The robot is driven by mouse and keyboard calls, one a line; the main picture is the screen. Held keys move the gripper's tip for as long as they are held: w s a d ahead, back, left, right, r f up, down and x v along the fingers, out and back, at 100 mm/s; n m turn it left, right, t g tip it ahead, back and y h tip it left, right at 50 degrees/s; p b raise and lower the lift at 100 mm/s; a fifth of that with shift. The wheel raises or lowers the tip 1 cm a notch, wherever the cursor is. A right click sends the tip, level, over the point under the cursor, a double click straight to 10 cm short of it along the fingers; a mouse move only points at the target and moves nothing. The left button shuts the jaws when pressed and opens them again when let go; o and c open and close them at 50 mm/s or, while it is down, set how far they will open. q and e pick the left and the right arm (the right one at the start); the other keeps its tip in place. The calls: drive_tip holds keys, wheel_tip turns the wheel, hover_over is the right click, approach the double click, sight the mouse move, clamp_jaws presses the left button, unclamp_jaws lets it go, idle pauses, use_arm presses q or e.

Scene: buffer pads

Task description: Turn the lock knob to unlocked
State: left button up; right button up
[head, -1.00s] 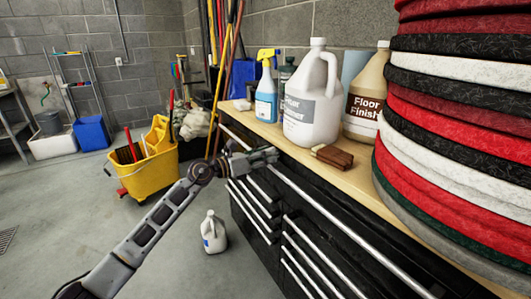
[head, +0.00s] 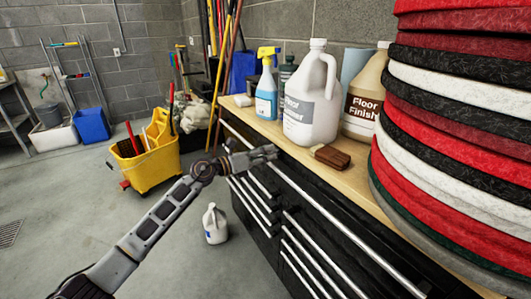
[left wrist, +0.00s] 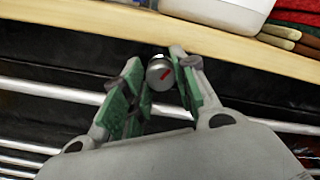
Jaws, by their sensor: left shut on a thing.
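The red mark is tilted. In the head view my left gripper (head: 262,155) reaches the chest's upper front edge and hides the knob. My right gripper is in neither view.
The black tool chest (head: 310,215) has long silver drawer handles. On its wooden top stand a spray bottle (head: 266,85), a white jug (head: 311,100), a brush (head: 332,156) and a tall stack of pads (head: 455,130). A jug (head: 215,225) and yellow mop bucket (head: 145,165) stand on the floor.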

use_arm(q)
drive_tip(key=o, duration=1)
drive_tip(key=shift+f, duration=0.1)
drive_tip(key=shift+m+b, duration=0.3)
drive_tip(key=shift+b, duration=0.45)
drive_tip(key=shift+m+b, duration=2.4)
drive_tip(key=shift+b, duration=2.2)
drive_tip(key=p+v, duration=0.2)
drive_tip(key=v, duration=1.1)
drive_tip(key=shift+s+a, duration=0.3)
